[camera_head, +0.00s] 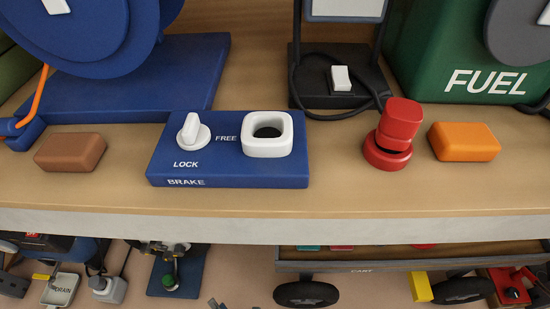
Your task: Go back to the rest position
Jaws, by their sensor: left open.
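Only a small dark piece of my left gripper (218,304) shows, at the bottom edge left of centre. It is low, below and in front of the bench edge, and apart from the things on the bench top. It is open, with nothing seen between its fingers; most of it is cut off by the frame. My right gripper is not in view. The blue brake panel (225,175) on the bench has a white knob (193,134) over the word LOCK and a white square ring (267,150) beside the word FREE.
The bench (335,190) also holds a brown block (70,152), a red knob (393,135), an orange block (464,142), a black stand (335,95) with cable and a green FUEL container (450,50). Below are a wheeled cart (362,266) and other gear.

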